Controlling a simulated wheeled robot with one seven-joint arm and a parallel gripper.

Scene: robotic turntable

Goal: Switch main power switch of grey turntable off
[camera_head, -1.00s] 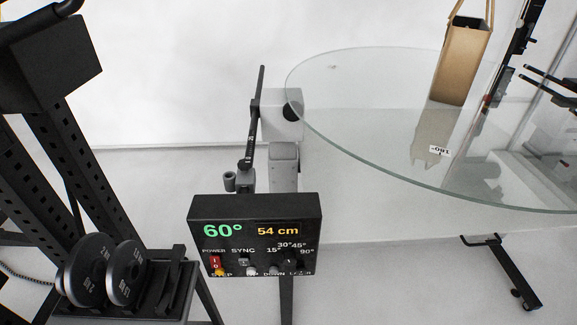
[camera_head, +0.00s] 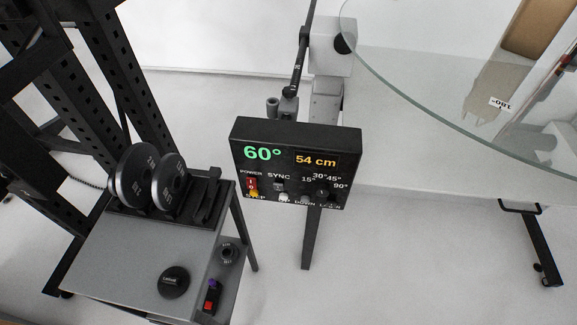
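The turntable control box (camera_head: 296,164) is a black panel in the middle of the head view. Its displays read 60° in green and 54 cm in orange. The red power switch (camera_head: 252,184), labelled POWER with I and 0 marks, sits at the panel's lower left. Which way it is tipped is too small to tell. A round glass turntable top (camera_head: 440,100) spreads over the upper right, with a light grey post (camera_head: 327,100) behind the box. My gripper does not show in the head view.
A black perforated rack stands at far left.

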